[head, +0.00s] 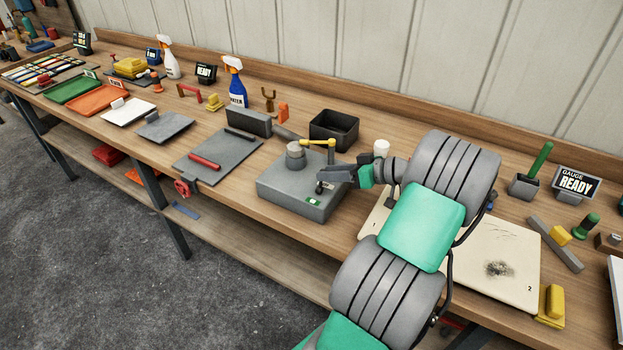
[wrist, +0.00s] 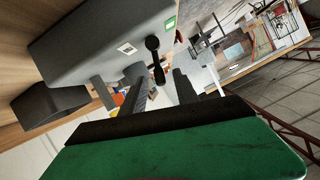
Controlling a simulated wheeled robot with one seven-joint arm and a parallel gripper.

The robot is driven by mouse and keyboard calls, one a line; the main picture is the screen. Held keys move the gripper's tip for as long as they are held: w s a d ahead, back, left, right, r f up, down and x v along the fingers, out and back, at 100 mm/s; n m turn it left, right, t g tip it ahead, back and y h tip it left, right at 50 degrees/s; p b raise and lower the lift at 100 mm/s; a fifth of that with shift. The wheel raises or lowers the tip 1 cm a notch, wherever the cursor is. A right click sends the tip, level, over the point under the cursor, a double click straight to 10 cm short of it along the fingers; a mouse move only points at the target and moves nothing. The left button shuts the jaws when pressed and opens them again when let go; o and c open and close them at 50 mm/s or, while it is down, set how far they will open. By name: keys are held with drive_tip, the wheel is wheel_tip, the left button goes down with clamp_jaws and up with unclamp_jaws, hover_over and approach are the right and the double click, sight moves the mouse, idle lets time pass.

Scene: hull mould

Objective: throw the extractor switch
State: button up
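The grey box (head: 290,205) stands on the bench with a small black lever switch (head: 320,187) and a green label (head: 313,202) on its top. The box also fills the upper left of the wrist view (wrist: 85,45), with the black lever (wrist: 153,45) and green label (wrist: 169,24). My gripper (head: 328,180) is at the box's right side, close to the lever. In the wrist view my gripper (wrist: 157,80) has its two dark fingers apart, with the lever showing between them. I cannot tell whether either finger touches the lever.
A round grey knob (head: 296,155) and a yellow-handled part (head: 318,142) rise from the box's far side. A black open bin (head: 334,130) stands behind it. A grey mat (head: 215,160) with a red bar lies left. A pale stained board (head: 490,265) lies right, under my arm.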

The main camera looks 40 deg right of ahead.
drive_tip(key=b+x, duration=0.4)
drive_tip(key=x, duration=0.1)
drive_tip(key=shift+f+b, duration=0.3)
drive_tip(key=shift+b, duration=0.1)
drive_tip(key=shift+w+a, duration=0.15)
drive_tip(key=shift+w, duration=0.15)
drive_tip(key=shift+r, duration=0.1)
clamp_jaws()
